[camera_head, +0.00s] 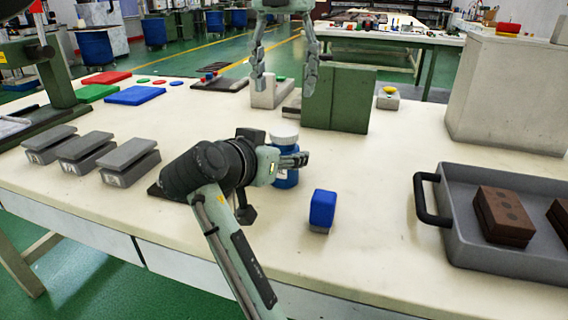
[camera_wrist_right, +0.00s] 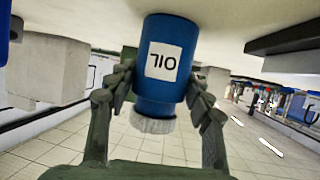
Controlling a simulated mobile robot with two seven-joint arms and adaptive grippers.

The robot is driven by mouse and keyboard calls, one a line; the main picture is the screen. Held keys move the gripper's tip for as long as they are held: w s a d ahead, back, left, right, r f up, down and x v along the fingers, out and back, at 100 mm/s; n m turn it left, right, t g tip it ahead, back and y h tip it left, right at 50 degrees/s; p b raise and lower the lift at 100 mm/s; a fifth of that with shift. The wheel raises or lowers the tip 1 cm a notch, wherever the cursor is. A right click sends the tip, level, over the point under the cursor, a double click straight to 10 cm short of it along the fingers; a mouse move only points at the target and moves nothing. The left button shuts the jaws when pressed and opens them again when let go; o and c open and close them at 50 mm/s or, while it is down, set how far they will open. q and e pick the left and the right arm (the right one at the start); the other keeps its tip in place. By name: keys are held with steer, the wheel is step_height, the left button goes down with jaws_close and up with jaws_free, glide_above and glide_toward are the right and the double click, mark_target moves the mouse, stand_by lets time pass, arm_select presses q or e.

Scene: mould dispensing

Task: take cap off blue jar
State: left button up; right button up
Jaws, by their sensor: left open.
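The blue jar (camera_head: 286,178) with its white cap (camera_head: 284,134) stands upright on the table in the head view. In the right wrist view the picture is upside down: the jar (camera_wrist_right: 165,88), labelled OIL, has its ribbed white cap (camera_wrist_right: 153,125) at the bottom. The cap is on the jar. My right gripper (camera_head: 296,160) has its fingers on both sides of the jar body, touching it, below the cap; it also shows in the right wrist view (camera_wrist_right: 163,85). My left gripper (camera_head: 284,84) is open and empty, pointing down beyond the jar and above the table.
A blue block (camera_head: 322,208) stands right of the jar. A grey tray (camera_head: 470,249) with brown moulds (camera_head: 503,215) is at the right. A green box (camera_head: 338,97) and a large grey block (camera_head: 508,90) stand behind.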

mark_target(283, 130)
jaws_close()
arm_select(q)
steer(key=m, duration=0.8)
steer(key=shift+m, duration=0.4)
steer(key=m, duration=0.2)
steer(key=shift+m, duration=0.3)
steer(key=m, duration=0.5)
steer(key=shift+d, duration=0.1)
steer(key=m, duration=1.4)
steer(key=shift+m, duration=0.4)
steer(key=m, duration=0.4)
steer(key=shift+m, duration=0.3)
steer(key=shift+f, duration=0.35)
step_height(283, 130, down, 7)
steer(key=shift+f, duration=0.15)
